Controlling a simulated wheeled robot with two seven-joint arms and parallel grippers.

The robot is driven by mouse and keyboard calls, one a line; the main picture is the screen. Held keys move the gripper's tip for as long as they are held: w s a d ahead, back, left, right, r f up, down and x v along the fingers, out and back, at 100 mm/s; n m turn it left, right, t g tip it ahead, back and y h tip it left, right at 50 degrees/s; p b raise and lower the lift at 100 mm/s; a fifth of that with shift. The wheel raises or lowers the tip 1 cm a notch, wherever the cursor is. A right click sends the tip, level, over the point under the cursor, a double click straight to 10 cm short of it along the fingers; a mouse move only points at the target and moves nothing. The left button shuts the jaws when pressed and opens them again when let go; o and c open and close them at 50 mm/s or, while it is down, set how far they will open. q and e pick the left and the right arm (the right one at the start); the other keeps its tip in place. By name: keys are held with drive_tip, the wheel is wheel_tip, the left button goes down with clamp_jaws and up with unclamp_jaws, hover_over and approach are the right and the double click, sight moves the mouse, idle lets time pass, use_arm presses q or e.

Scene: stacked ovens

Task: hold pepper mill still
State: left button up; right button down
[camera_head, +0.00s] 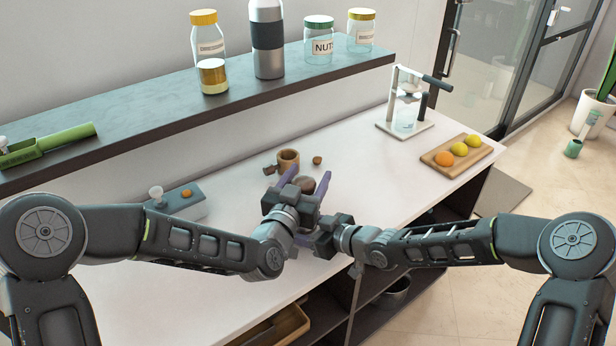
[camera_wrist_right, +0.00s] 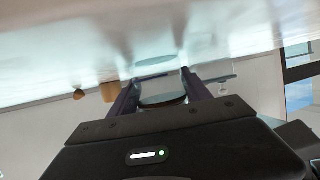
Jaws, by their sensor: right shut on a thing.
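The pepper mill's brown rounded top (camera_head: 305,184) shows among the purple fingers of my two grippers on the white counter. The grippers hide its lower part. My right gripper (camera_head: 314,214) comes in from the right and is shut on the mill. In the right wrist view a round body with a dark rim, likely the mill (camera_wrist_right: 162,92), sits between the fingers of my right gripper (camera_wrist_right: 158,92). My left gripper (camera_head: 292,182) is close beside the mill's top, from the left. Whether its fingers touch the mill is hidden.
A wooden mortar (camera_head: 288,161) and a small brown nut (camera_head: 317,160) stand just behind the grippers. A grey box (camera_head: 178,202) is at left. A fruit board (camera_head: 441,165) and a white press stand (camera_head: 405,126) are at right. Jars line the shelf (camera_head: 150,124).

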use_arm(q)
drive_tip(key=c, duration=1.1)
drive_tip(key=shift+d+r+m+h, duration=0.1)
drive_tip(key=shift+m+h, duration=0.3)
drive_tip(key=shift+h, duration=0.2)
drive_tip(key=s+m+g+h, duration=0.1)
drive_tip(key=m+g+h, duration=0.2)
drive_tip(key=m+g, duration=0.2)
drive_tip(key=s+d+m+g+h, duration=0.1)
drive_tip(key=m+g+h, duration=0.2)
drive_tip(key=m+g, duration=0.2)
drive_tip(key=s+d+m+g+h, duration=0.1)
drive_tip(key=m+g+h, duration=0.3)
drive_tip(key=g, duration=0.6)
drive_tip(key=shift+s+m, duration=0.25)
drive_tip(key=shift+m, duration=0.25)
drive_tip(key=shift+a, duration=0.1)
drive_tip(key=shift+w, duration=0.1)
drive_tip(key=o, duration=1.3)
drive_tip(key=shift+a, duration=0.1)
